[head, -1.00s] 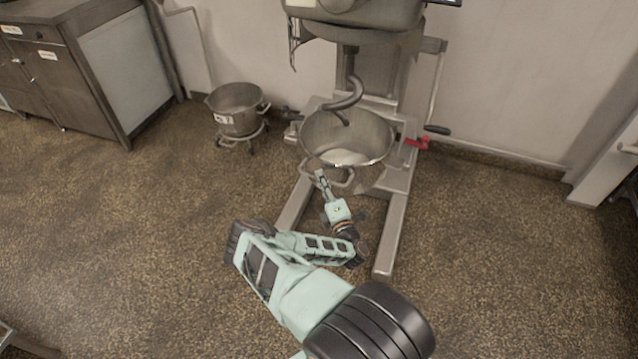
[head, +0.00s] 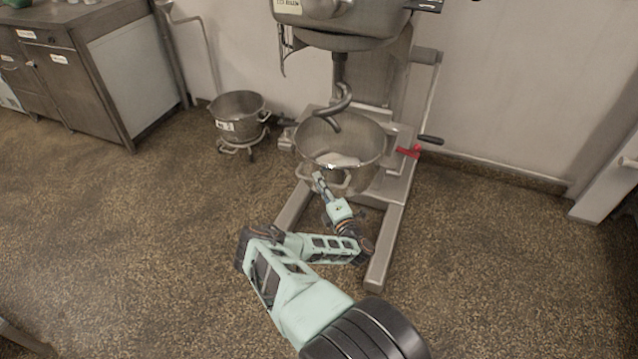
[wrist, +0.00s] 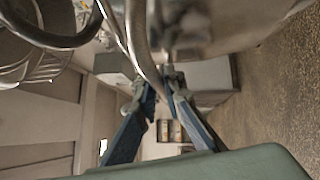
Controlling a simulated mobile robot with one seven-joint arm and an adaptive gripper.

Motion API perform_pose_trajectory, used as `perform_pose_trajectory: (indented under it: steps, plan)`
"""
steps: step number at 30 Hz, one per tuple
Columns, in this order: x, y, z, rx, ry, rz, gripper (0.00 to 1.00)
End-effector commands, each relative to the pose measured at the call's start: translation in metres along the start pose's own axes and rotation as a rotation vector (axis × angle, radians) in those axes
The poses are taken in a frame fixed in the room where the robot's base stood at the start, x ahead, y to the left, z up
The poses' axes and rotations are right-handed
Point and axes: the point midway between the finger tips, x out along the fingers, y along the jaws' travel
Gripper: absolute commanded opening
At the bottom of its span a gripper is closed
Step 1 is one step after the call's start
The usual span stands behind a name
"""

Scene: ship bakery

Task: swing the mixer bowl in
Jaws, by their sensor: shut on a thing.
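The mixer bowl (head: 322,138) is a steel bowl at the front of the standing mixer (head: 340,38), with some white stuff in its bottom. The dough hook (head: 341,103) hangs down over the bowl, its tip at or inside the opening. A bar handle (head: 341,187) sticks out at the bowl's front. My gripper (head: 318,178) is at the left part of this handle, shut on it. In the wrist view the fingers (wrist: 165,82) close on a curved metal bar, with the bowl's wall (wrist: 235,25) just beyond. The exact grip is small and partly hidden.
A second steel bowl (head: 238,116) on a wheeled dolly stands left of the mixer. The mixer's legs (head: 388,240) reach forward along the floor. A steel cabinet (head: 75,85) stands at far left. Speckled floor is clear around.

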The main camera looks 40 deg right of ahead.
Motion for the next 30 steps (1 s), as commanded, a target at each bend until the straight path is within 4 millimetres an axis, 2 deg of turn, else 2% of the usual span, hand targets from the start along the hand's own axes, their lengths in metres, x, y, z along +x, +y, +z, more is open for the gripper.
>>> perform_pose_trajectory:
  steps: [1, 12, 13, 17, 26, 30]
  plan:
    - [0.001, 0.002, 0.005, -0.003, -0.01, 0.001, 0.0]
    - [0.0, 0.002, 0.008, -0.004, -0.016, 0.001, 0.0]
    - [0.0, 0.002, 0.008, -0.004, -0.017, 0.001, 0.12]
    - [0.0, 0.001, 0.007, -0.003, -0.014, 0.001, 0.26]
    - [-0.001, 0.0, 0.004, -0.002, -0.008, -0.001, 0.27]
    - [-0.014, -0.001, 0.005, -0.002, -0.01, -0.003, 0.27]
